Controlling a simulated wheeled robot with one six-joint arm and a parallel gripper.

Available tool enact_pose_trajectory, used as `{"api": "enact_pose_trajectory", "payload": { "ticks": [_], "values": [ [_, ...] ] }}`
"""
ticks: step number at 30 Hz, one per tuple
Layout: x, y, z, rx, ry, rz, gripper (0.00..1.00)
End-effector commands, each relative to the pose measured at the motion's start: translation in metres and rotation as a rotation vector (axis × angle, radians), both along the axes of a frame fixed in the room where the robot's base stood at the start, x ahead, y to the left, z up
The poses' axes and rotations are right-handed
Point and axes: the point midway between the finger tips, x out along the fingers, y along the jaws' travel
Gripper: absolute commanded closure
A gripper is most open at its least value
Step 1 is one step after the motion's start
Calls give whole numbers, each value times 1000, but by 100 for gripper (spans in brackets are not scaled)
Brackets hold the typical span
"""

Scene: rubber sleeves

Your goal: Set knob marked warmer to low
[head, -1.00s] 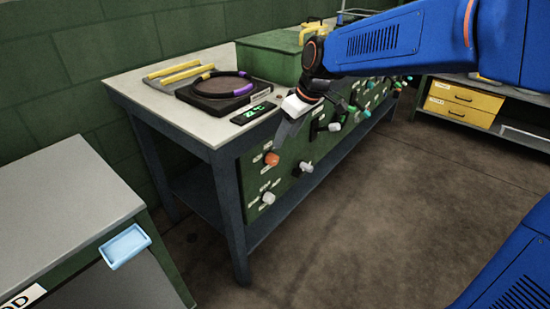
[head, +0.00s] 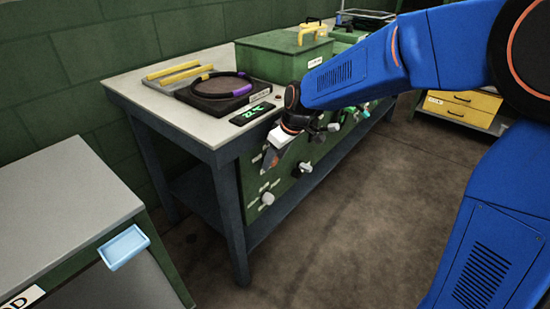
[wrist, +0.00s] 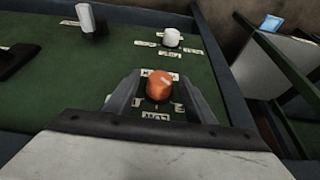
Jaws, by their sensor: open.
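In the wrist view an orange knob (wrist: 159,87) sits on the green panel (wrist: 60,105), with small white labels around it. The label below it reads LOW, upside down or mirrored in this view. A pale pointer mark shows on the knob's top. My gripper (wrist: 158,82) is open, with one finger on each side of the orange knob; I cannot tell whether either finger touches it. In the head view my gripper (head: 270,158) is at the panel's near end and mostly hides the orange knob.
A white knob (wrist: 172,37) and a grey knob (wrist: 88,20) stand on the panel in the wrist view. In the head view a white knob (head: 268,198) sits low on the panel. A green box (head: 283,62) and a dark pad (head: 215,92) stand on the bench.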

Motion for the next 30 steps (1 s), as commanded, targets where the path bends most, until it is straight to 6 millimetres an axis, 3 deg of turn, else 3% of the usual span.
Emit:
{"api": "enact_pose_trajectory", "payload": {
  "ticks": [3, 9, 20, 30],
  "values": [
    [0, 0, 0, 0, 0, 0, 50],
    [0, 0, 0, 0, 0, 0, 91],
    [1, -2, 0, 27, 35, -2, 91],
    [6, -5, -1, 165, 212, -5, 91]
  ]
}}
